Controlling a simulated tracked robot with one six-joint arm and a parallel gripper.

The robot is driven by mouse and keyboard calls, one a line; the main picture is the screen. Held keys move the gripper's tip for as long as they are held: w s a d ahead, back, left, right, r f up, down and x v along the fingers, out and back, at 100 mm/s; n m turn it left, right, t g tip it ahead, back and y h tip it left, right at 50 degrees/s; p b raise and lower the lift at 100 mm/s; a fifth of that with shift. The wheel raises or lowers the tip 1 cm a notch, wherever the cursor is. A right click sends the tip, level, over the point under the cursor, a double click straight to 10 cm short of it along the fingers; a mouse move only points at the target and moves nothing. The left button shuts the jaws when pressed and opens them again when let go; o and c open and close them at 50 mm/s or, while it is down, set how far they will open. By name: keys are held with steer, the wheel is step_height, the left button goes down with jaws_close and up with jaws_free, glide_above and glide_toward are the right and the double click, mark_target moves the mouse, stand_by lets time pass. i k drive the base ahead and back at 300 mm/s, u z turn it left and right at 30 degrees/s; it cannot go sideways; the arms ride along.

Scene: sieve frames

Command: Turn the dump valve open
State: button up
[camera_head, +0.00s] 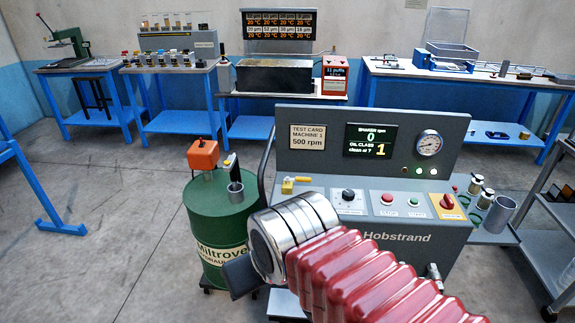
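The grey Hobstrand machine (372,146) stands in the middle. A small yellow lever on a brass-coloured fitting (288,186) sits at the left end of its front ledge and looks like the dump valve; no label for it is readable. My arm, with red ribbed bellows and a silver wrist, reaches in from the bottom right. My gripper (240,276) shows only as a dark piece left of the wrist, below and left of the lever and apart from it in the picture. Its fingertips are mostly hidden, so its opening cannot be told.
A green drum (214,218) with an orange-topped pump stands close left of the machine. The panel has a black knob (348,194), push buttons and a red-yellow rotary switch (447,202). A grey cart (545,245) stands right. Floor at left is open.

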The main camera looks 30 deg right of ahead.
mark_target(288, 180)
steer(key=z, duration=0.15)
steer(key=i, duration=0.7)
steer(key=z, duration=0.8)
steer(key=i, duration=0.4)
steer(key=z, duration=0.3)
